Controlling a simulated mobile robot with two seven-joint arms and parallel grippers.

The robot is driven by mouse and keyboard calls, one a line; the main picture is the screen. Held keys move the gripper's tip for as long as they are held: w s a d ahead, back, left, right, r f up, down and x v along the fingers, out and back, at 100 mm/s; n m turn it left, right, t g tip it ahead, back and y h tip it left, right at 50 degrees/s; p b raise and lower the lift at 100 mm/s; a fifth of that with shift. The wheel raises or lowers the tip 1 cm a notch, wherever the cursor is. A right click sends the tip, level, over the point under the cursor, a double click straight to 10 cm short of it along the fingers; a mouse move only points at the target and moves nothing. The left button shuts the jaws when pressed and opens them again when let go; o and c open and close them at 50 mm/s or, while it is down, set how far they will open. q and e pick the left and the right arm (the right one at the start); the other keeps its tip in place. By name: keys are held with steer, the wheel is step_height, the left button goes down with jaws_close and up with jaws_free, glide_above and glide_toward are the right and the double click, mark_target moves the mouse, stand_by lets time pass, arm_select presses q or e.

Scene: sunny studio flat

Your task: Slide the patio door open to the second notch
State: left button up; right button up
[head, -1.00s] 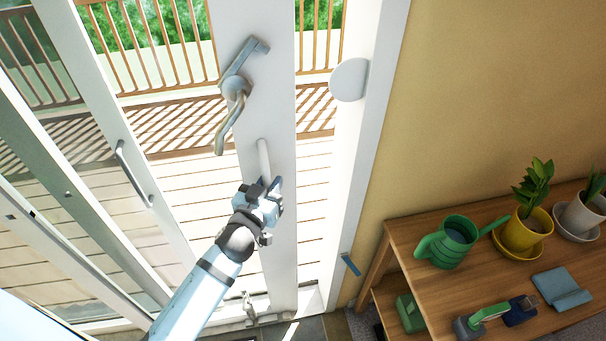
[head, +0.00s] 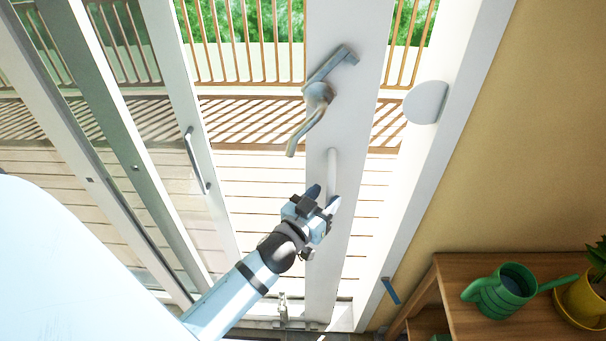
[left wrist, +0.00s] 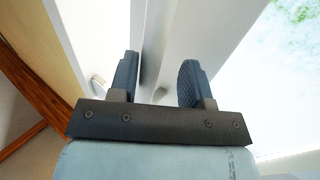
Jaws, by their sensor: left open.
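The patio door's white stile (head: 345,120) stands upright in the head view, with deck showing through a gap on its right, before the frame. It carries a lever handle (head: 317,95) and, below that, a white vertical pull bar (head: 332,165). My left gripper (head: 324,195) is at the lower end of the pull bar, its fingers apart. In the left wrist view the gripper (left wrist: 158,80) is open, with pale door surfaces beyond the fingers. I cannot tell whether the bar is between them. My right gripper is not in view.
A round white disc (head: 426,102) and a small blue tab (head: 390,291) are on the frame at the right. A wooden bench (head: 455,270) holds a green watering can (head: 502,292) and a yellow pot (head: 583,300). Another glazed panel with a grey handle (head: 195,160) is left.

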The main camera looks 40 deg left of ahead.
arm_select(q)
steer(key=s+b, duration=0.2)
steer(key=s, duration=0.9)
steer(key=shift+s, duration=0.4)
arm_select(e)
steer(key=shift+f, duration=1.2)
arm_select(q)
steer(key=shift+w+r, duration=0.1)
steer(key=shift+w, duration=0.05)
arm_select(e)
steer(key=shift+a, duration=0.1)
